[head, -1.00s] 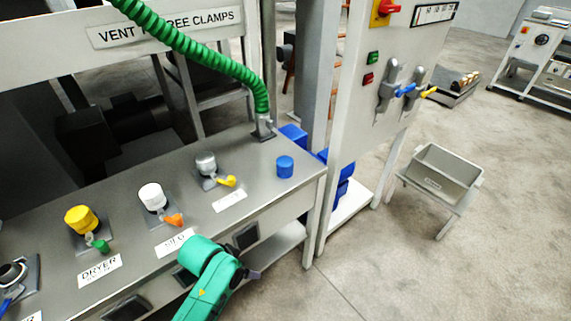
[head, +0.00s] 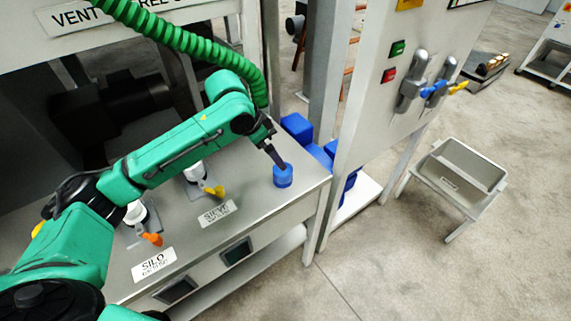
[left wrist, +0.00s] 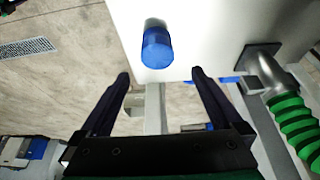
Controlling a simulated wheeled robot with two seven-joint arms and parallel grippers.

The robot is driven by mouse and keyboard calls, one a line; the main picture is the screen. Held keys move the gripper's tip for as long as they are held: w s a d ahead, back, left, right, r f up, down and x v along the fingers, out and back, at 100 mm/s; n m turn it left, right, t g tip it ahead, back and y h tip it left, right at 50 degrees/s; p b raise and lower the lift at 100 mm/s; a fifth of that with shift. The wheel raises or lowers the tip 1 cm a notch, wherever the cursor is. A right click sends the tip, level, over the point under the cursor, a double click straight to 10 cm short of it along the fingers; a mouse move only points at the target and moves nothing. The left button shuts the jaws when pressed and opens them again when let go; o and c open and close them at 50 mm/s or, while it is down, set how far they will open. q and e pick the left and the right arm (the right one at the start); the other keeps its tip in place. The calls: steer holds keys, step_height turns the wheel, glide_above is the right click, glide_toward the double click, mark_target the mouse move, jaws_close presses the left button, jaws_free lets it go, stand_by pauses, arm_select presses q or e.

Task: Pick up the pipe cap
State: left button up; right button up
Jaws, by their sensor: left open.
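The pipe cap is a blue cylinder (head: 283,177) standing on the grey bench top near its right end. It also shows in the left wrist view (left wrist: 157,48), upper middle, beyond the fingertips. My left gripper (head: 277,163) reaches over the bench from the left, and its fingers overlap the cap's top edge in the head view. In the left wrist view the left gripper (left wrist: 160,76) has its two dark fingers spread apart, with the cap ahead of the gap and nothing between them. My right gripper is not in view.
A green ribbed hose (head: 190,40) comes down to the bench behind my left arm. Labelled fittings with orange and yellow levers (head: 212,190) stand left of the cap. A control panel (head: 400,75) rises to the right.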

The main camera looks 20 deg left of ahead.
mark_target(277, 173)
arm_select(q)
steer(key=f, duration=0.2)
steer(key=d+f, duration=0.1)
steer(key=shift+s+d, duration=0.1)
steer(key=shift+s, duration=0.2)
steer(key=shift+w+x, duration=0.2)
steer(key=shift+x, duration=0.65)
steer(key=x, duration=0.2)
steer(key=p+x, duration=0.1)
steer(key=x, duration=0.1)
steer(key=shift+w+f, duration=0.35)
steer(key=shift+f, duration=0.25)
steer(key=shift+w+f, duration=0.1)
steer(key=c, duration=1.5)
steer(key=shift+r, duration=0.35)
step_height(277, 173, up, 19)
steer(key=shift+r+b, duration=0.25)
steer(key=shift+b, duration=0.15)
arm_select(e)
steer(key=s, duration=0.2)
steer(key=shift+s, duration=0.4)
